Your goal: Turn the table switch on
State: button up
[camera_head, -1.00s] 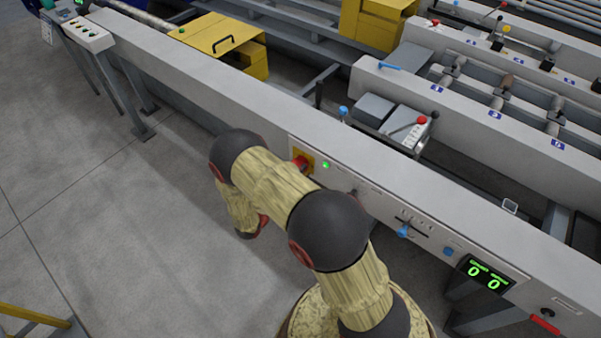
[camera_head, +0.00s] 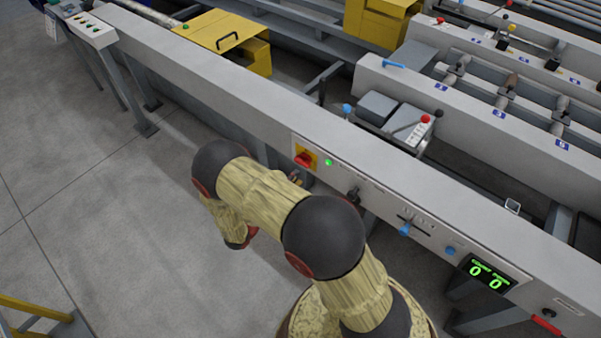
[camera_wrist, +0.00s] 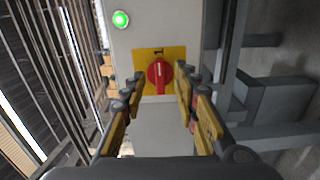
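The table switch (camera_head: 304,160) is a red rotary knob on a yellow plate, on the front panel of the long grey beam. In the wrist view the red knob (camera_wrist: 160,76) faces me, its grip bar lying up-down in the picture, in line with a black "1" mark at the plate's top. My gripper (camera_wrist: 160,71) is open and empty, with one finger on each side of the knob in that view. The fingers look clear of the knob. In the head view my arm hides most of the gripper. A green lamp (camera_head: 328,162) beside the switch is lit; it also shows in the wrist view (camera_wrist: 121,19).
The panel (camera_head: 375,200) also carries a black knob (camera_head: 353,195), a blue lever (camera_head: 405,229), a blue button (camera_head: 449,251) and a green display (camera_head: 486,273) reading zeros. A red handle (camera_head: 546,326) is at the lower right. Open floor (camera_head: 110,230) lies left.

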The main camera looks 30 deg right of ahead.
jog(key=v, duration=0.6)
jog(key=shift+a, duration=0.1)
dwell(0.4)
